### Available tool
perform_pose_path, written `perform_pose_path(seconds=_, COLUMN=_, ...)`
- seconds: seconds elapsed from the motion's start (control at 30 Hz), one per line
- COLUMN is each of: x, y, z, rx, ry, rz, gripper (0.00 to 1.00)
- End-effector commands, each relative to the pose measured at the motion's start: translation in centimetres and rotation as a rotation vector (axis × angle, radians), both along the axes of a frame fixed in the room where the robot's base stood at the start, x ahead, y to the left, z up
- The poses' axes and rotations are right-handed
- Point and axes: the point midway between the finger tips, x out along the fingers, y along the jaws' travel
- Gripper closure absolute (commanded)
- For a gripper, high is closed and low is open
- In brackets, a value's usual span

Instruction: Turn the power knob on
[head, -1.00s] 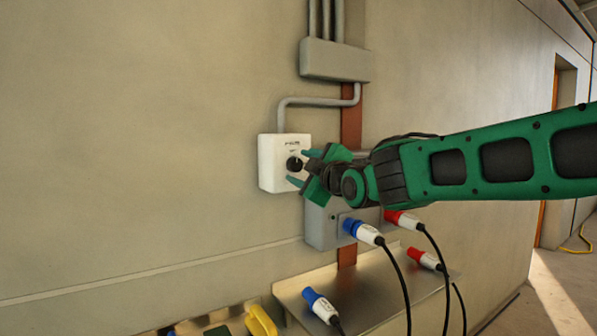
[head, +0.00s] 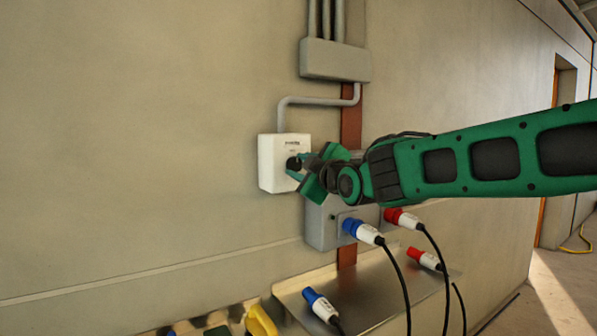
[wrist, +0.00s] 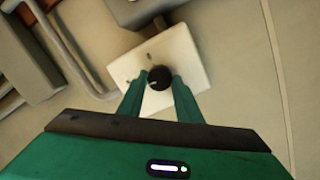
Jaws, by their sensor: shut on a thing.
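The power knob (head: 293,163) is a round black knob on the front of a white box (head: 272,165) on the wall. In the wrist view the knob (wrist: 159,78) shows a pale pointer line, and the white box (wrist: 188,52) appears tilted. My gripper (head: 297,165) is at the box front, its teal fingers on either side of the knob. In the wrist view my gripper (wrist: 160,88) is shut on the knob, one finger at each side. The fingers partly hide the knob in the head view.
Below the box is a grey socket unit (head: 322,228) with a blue plug (head: 361,231) and a red plug (head: 402,219). A metal shelf (head: 360,290) below holds another blue plug (head: 318,304) and red plug (head: 424,259). A grey conduit (head: 320,101) runs above the box.

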Motion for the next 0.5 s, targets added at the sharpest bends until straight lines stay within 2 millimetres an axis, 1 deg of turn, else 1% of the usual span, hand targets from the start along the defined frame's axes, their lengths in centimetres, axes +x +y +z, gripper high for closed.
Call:
perform_pose_path(seconds=0.27, x=-0.05, y=0.05, z=0.01, rx=0.144, ry=0.1, rz=0.002, gripper=0.91)
perform_pose_path(seconds=0.5, x=-0.01, y=-0.03, z=0.02, rx=0.327, ry=0.225, rz=0.0, gripper=0.91)
